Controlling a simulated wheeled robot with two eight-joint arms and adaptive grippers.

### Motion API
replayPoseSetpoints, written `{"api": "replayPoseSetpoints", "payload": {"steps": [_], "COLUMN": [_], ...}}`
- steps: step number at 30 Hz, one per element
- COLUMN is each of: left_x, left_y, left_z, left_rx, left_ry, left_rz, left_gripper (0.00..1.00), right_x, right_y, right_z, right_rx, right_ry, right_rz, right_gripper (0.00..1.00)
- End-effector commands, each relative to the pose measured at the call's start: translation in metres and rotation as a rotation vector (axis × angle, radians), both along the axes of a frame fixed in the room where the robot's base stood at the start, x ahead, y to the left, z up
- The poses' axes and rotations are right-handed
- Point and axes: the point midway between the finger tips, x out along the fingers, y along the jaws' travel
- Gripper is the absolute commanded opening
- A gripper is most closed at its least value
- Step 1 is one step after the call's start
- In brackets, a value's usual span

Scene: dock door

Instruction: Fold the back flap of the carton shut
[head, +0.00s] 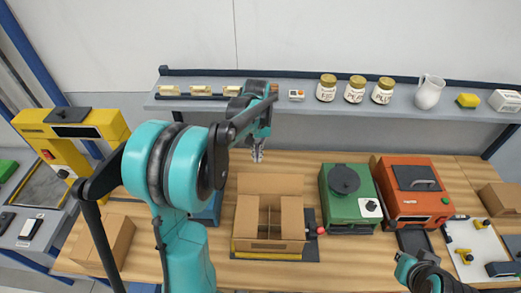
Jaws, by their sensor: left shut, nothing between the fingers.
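The open brown carton (268,246) stands on the wooden bench, in the middle of the head view. Its back flap (270,184) stands up at the far edge and is not lying over the opening. Part of the inside shows between the other cardboard panels. My left gripper (258,156) is shut and empty. It points down beyond the back flap, near its upper edge, and looks apart from it. Part of my right arm shows at the bottom right, but its fingers do not show.
A green machine (349,212) and an orange machine (419,205) stand right of the carton. A closed brown box (104,243) lies to the left. Behind, a grey shelf (440,113) holds jars (354,90) and a white pitcher (428,93).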

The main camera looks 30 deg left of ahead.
Motion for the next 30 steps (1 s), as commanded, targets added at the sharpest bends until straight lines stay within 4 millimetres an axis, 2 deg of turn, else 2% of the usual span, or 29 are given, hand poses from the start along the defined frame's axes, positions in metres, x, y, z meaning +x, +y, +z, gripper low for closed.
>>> {"api": "replayPoseSetpoints", "payload": {"steps": [1, 6, 12, 30], "left_x": [0.0, -0.001, -0.002, -0.005], "left_y": [0.0, -0.001, -0.002, -0.003], "left_z": [-0.011, -0.039, -0.057, -0.057], "left_rx": [0.0, 0.0, 0.001, 0.013], "left_ry": [0.0, -0.001, -0.002, -0.026], "left_rz": [-0.001, -0.001, -0.001, -0.002], "left_gripper": [0.0, 0.0, 0.0, 0.0], "right_x": [0.0, 0.0, 0.0, 0.0], "right_y": [0.0, 0.0, 0.0, 0.0], "right_z": [-0.001, -0.003, -0.004, -0.005], "right_rx": [0.0, 0.0, 0.0, 0.0], "right_ry": [0.0, 0.0, 0.0, 0.0], "right_rz": [0.0, 0.0, 0.0, 0.0], "right_gripper": [0.0, 0.0, 0.0, 0.0]}}
